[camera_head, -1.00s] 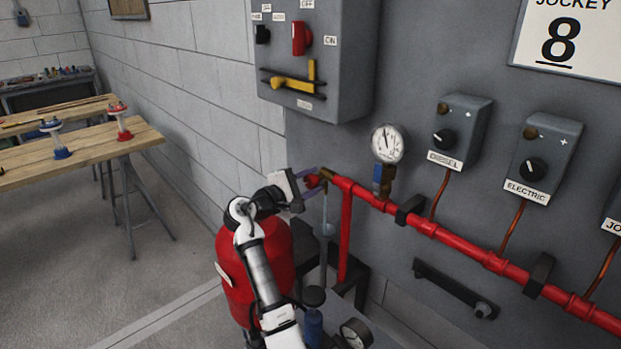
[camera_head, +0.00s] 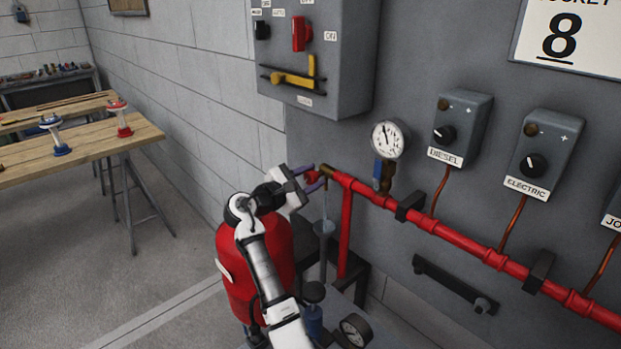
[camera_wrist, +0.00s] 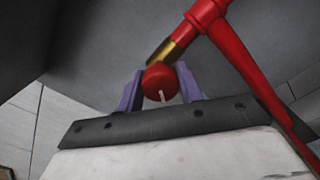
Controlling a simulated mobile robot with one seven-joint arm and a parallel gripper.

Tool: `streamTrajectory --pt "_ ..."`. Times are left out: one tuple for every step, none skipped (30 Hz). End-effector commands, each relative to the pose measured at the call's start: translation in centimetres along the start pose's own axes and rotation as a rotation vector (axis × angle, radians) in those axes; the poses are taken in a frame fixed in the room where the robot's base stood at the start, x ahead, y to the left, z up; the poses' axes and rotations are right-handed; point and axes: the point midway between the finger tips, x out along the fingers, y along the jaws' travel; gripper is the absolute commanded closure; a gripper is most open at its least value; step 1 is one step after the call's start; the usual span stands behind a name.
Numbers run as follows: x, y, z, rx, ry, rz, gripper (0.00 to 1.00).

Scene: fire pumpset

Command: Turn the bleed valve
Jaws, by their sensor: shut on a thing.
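The bleed valve is a round red knob (camera_wrist: 160,82) with a white mark, next to the brass end (camera_wrist: 167,53) of the red pipe. In the wrist view it sits between the two purple fingers of my gripper (camera_wrist: 160,90), which is shut on it. The white mark points down and slightly right. In the head view my gripper (camera_head: 315,179) is at the pipe's left end, and the knob (camera_head: 311,177) shows small and partly hidden between the fingers.
The red pipe (camera_head: 455,236) runs right along the grey panel. A pressure gauge (camera_head: 390,139) with a blue-handled valve stands above it. A grey funnel (camera_head: 324,227) is below the pipe end. A red tank (camera_head: 235,280) is behind my arm. A control box (camera_head: 345,60) hangs above.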

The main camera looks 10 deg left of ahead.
Motion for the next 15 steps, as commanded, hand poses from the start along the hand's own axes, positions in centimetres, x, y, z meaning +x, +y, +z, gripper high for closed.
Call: streamTrajectory --pt "0.03 0.14 0.13 0.002 -0.001 0.003 0.87" --pt "0.03 0.14 0.13 0.002 -0.001 0.003 0.87" --pt "0.03 0.14 0.13 0.002 -0.001 0.003 0.87" --pt "0.03 0.14 0.13 0.002 -0.001 0.003 0.87" --pt "0.03 0.14 0.13 0.002 -0.001 0.003 0.87" --pt "0.03 0.14 0.13 0.002 -0.001 0.003 0.87" --pt "0.03 0.14 0.12 0.002 -0.001 0.003 0.87" --pt "0.03 0.14 0.12 0.002 -0.001 0.003 0.61" --pt "0.03 0.13 0.13 0.002 -0.001 0.003 0.56" --pt "0.02 0.12 0.12 0.002 -0.001 0.003 0.52" --pt "0.02 0.11 0.11 0.002 -0.001 0.002 0.48" --pt "0.02 0.09 0.1 0.002 -0.001 0.002 0.43" --pt "0.02 0.08 0.09 0.002 -0.001 0.002 0.42" --pt "0.02 0.07 0.07 0.002 -0.001 0.002 0.42" --pt "0.02 0.06 0.06 0.002 -0.001 0.001 0.42"
